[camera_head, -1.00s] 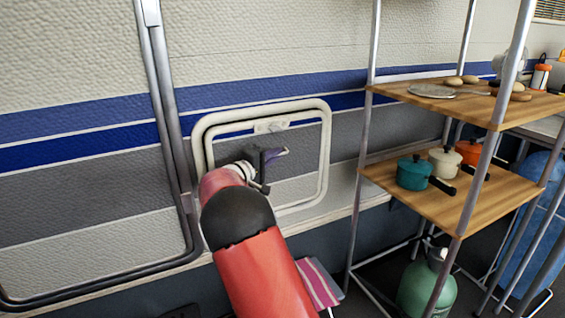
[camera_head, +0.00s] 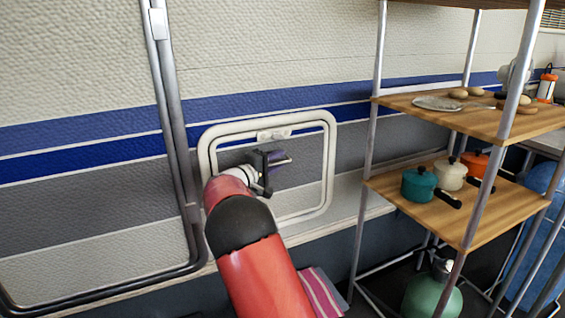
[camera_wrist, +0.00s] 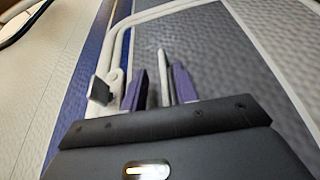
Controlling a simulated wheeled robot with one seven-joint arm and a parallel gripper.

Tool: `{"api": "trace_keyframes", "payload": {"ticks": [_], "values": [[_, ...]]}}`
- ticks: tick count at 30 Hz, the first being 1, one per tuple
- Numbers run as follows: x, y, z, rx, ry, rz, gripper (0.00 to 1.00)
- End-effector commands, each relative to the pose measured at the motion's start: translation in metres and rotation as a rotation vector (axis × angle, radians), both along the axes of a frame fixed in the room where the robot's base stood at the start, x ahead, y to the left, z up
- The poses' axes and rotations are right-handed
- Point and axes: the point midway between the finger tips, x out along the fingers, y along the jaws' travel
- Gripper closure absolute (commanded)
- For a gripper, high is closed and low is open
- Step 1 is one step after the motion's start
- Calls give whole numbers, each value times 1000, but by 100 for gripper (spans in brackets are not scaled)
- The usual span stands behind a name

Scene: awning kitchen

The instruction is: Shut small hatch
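The small hatch (camera_head: 300,150) is a rounded panel in a white frame, set in the striped wall. Its panel looks flush or nearly flush with the wall; I cannot tell whether it is fully shut. A white latch piece (camera_head: 273,135) sits at its top. My gripper (camera_head: 283,160) is in front of the panel's middle, just below the latch; contact cannot be made out. In the wrist view, the purple fingers of my gripper (camera_wrist: 157,70) stand apart, with a thin pale bar (camera_wrist: 163,75) showing between them. The white frame of the hatch (camera_wrist: 170,10) shows beyond.
A metal rack with wooden shelves (camera_head: 430,200) stands close on the right, bearing pots (camera_head: 419,184) and a plate (camera_head: 437,104). A green gas bottle (camera_head: 433,296) is below it. A larger door frame (camera_head: 175,100) is left of the hatch. A pink striped cloth (camera_head: 322,292) lies low.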

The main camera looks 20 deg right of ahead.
Motion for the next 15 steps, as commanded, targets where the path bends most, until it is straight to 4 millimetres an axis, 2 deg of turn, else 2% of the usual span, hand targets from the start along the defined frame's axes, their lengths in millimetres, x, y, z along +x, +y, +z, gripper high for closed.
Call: {"api": "trace_keyframes", "payload": {"ticks": [8,15], "values": [[-2,6,-3,3,3,1,71],[-17,42,-3,3,1,3,71]]}}
